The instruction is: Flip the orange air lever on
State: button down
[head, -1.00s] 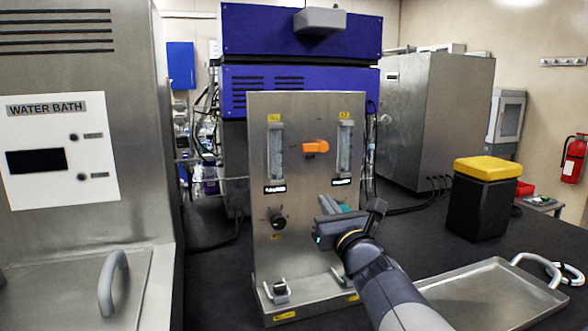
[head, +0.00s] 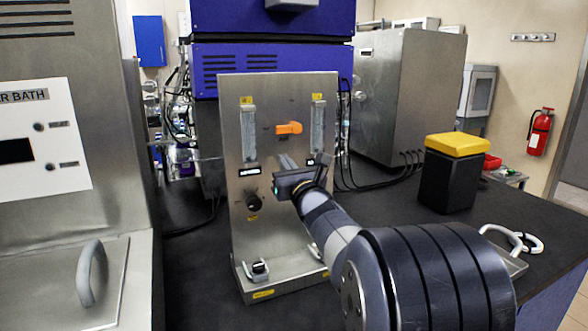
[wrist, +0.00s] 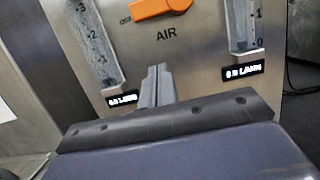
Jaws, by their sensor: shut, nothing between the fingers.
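The orange air lever (head: 289,128) is on the upper middle of a steel panel (head: 285,215), between two flow tubes. It lies roughly horizontal, with its narrow end to the left. In the wrist view the lever (wrist: 160,8) is at the top edge, partly cut off, above the label "AIR". My gripper (head: 284,160) is in front of the panel, just below the lever and apart from it. In the wrist view my gripper's fingers (wrist: 157,72) are together and point up towards the label, with nothing between them.
The left flow tube (head: 248,134) and right flow tube (head: 318,127) flank the lever. A black knob (head: 254,203) sits lower left on the panel. A yellow-lidded black bin (head: 449,180) and a tray stand to the right. The water bath (head: 50,150) is at the left.

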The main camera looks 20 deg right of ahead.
aim_at(288, 128)
jog(key=shift+w+r+p, duration=0.25)
jog(key=shift+r+p, duration=0.3)
jog(key=shift+r, duration=0.55)
jog(key=shift+w+r+p, duration=0.2)
jog(key=shift+r+p, duration=0.35)
jog(key=shift+r, duration=0.5)
